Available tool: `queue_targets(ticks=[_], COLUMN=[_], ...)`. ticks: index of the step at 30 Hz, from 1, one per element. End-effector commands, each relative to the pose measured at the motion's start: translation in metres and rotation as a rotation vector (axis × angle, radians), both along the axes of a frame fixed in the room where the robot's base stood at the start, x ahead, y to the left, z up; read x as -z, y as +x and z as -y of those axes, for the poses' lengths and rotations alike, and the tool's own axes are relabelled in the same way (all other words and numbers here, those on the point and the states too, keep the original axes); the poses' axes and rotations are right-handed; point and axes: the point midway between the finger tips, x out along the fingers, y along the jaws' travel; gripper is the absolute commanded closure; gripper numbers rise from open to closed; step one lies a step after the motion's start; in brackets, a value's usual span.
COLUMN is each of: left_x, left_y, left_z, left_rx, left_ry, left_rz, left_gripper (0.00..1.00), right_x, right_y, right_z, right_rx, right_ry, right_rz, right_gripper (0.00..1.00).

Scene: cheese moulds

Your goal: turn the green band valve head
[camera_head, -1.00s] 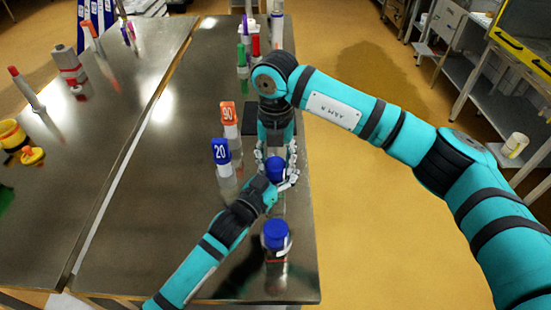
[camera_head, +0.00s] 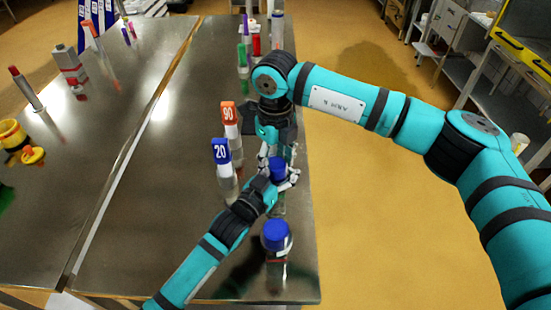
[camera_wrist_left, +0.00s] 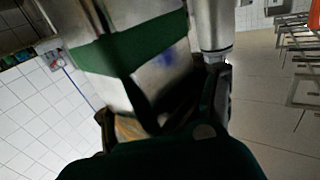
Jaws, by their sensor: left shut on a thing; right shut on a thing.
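The valve with the green band has a blue top (camera_head: 277,167) in the head view. It stands upright near the table's right edge. My left gripper (camera_head: 282,185) reaches it from the front left and is shut on it. My right gripper (camera_head: 279,153) comes from the far side and is shut on it too. The fingers hide most of its body. In the left wrist view the metal body with its green band (camera_wrist_left: 130,48) fills the upper middle, tilted, close to my left fingers. Which part each gripper holds is not clear.
A second blue-topped piece (camera_head: 276,237) stands in front, close by. The blue 20 marker (camera_head: 222,155) and orange 90 marker (camera_head: 229,118) stand just left. Several coloured pieces, including a red one (camera_head: 256,45), stand beyond. The table's middle (camera_head: 160,190) is clear.

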Motion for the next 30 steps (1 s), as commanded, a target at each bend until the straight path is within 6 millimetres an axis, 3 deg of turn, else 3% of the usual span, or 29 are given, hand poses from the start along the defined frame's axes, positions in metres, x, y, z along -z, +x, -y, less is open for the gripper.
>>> queue_targets(ticks=[9,24,25,30], left_x=[0.0012,0.0015,0.0015,0.0015], left_y=[0.0006,0.0007,0.0007,0.0006], left_z=[-0.0014,-0.0016,-0.0016,-0.0014], left_rx=[-0.002,-0.003,-0.003,-0.003], left_ry=[0.001,0.001,0.001,0.001], left_rz=[-0.003,-0.004,-0.004,-0.004], left_gripper=[1.0,1.0,1.0,1.0], right_x=[-0.0009,-0.0009,-0.0009,-0.0006], right_y=[0.0002,0.0001,0.0,0.0], right_z=[0.0006,0.0007,0.0006,0.0004], right_rx=[-0.11,-0.128,-0.128,-0.128], right_ry=[-0.001,-0.001,-0.001,0.0], right_rz=[0.001,0.0,0.0,0.0], right_gripper=[0.89,0.89,0.56,0.33])
